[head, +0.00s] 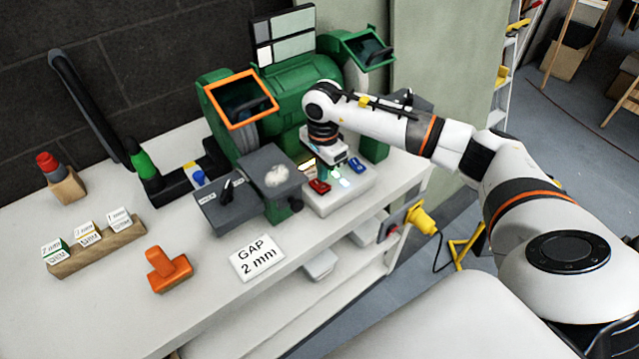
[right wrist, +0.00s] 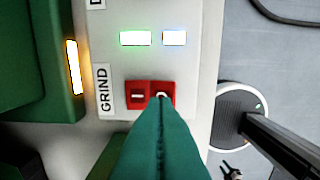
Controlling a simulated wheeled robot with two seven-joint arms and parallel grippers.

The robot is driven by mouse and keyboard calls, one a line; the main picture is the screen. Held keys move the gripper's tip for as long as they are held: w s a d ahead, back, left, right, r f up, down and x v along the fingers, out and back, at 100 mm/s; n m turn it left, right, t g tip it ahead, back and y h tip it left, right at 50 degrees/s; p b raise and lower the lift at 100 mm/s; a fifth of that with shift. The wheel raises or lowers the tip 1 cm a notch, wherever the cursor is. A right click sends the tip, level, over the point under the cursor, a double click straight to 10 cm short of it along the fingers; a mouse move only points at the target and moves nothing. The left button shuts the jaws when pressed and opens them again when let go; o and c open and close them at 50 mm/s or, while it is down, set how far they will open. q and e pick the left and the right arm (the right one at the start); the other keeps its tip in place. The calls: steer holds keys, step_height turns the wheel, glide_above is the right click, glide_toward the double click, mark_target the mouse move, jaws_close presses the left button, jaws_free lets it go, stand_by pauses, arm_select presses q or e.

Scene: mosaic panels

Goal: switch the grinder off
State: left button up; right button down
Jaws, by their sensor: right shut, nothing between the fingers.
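The green bench grinder (head: 290,95) stands at the back of the bench. Its pale switch box (head: 340,197) sits in front of it, with a red switch (head: 319,186) and a blue switch (head: 356,164). In the right wrist view the red rocker switch (right wrist: 137,95) is beside a GRIND label (right wrist: 104,90); its left half bears a dash. My right gripper (head: 328,172) is shut and empty, pointing down over the box. In the wrist view its green fingertips (right wrist: 160,100) overlap the rocker's right half; I cannot tell whether they touch. A green lamp (right wrist: 135,38) and a bluish lamp (right wrist: 174,38) are lit.
An orange lamp (right wrist: 73,67) glows on the grinder. A grey tool rest (head: 270,170) stands left of the switch box. A GAP 2 mm card (head: 257,258), an orange block (head: 168,268) and a wooden gauge rack (head: 98,247) lie farther left.

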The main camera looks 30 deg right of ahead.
mark_target(323, 187)
steer(key=shift+f+b, duration=1.25)
steer(key=shift+f, duration=0.25)
stand_by(0.9)
steer(key=shift+r+p, duration=2.05)
steer(key=shift+r, duration=1.5)
steer(key=shift+s+f, duration=0.1)
